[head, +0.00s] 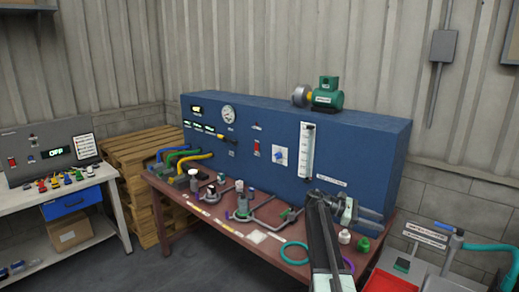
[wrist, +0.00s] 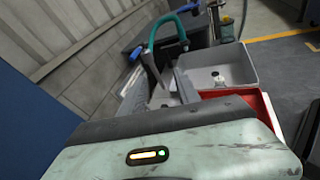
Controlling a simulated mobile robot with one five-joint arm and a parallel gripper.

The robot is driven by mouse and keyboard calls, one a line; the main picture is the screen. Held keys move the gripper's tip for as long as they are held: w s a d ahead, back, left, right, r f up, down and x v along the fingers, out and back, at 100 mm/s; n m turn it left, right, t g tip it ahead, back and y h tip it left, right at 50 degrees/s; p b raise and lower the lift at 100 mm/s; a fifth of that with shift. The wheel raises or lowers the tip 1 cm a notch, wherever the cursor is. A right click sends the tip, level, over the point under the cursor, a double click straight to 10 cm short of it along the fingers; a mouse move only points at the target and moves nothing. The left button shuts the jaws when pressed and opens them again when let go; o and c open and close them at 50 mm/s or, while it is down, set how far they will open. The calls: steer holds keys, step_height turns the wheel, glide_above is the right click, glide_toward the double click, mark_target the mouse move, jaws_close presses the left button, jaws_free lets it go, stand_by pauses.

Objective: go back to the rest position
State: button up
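My gripper (head: 375,218) is at the right end of the workbench in the head view, in front of the blue panel's lower right part. Its two fingers point right, with a gap between them and nothing held. In the wrist view the fingers (wrist: 165,82) stand apart beyond the pale gripper housing, with no object between them. My arm rises from the bottom of the head view and hides part of the bench's right end.
The blue panel (head: 255,140) stands along the back of the red-brown bench (head: 182,207). A teal ring (head: 294,253), white and green fittings lie near my arm. A red tray (head: 388,281) and grey sink (wrist: 228,66) are at right. Pallets (head: 140,160) stand left; floor between benches is clear.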

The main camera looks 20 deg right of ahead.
steer(key=a+f+t+y, duration=0.1)
steer(key=a+f+t, duration=0.1)
steer(key=a+f, duration=0.5)
steer(key=a+f+t+y+b, duration=0.1)
steer(key=a+f+t+y, duration=0.1)
steer(key=a, duration=1)
steer(key=a+f+t+y, duration=0.1)
steer(key=a+f+t, duration=0.3)
steer(key=a, duration=0.5)
steer(key=s+a+f+m+y, duration=0.2)
steer(key=a+m+y, duration=0.1)
steer(key=a, duration=0.4)
steer(key=s+a+f+m+y, duration=0.2)
steer(key=a+m+y, duration=0.1)
steer(key=a, duration=0.4)
steer(key=s+a+f+m+t+y, duration=0.1)
steer(key=s+a+f+m+y, duration=0.1)
steer(key=a, duration=0.5)
steer(key=shift+s+f+m+y, duration=0.15)
steer(key=shift+f+m+y, duration=0.25)
steer(key=shift+f, duration=0.2)
steer(key=shift+a, duration=0.1)
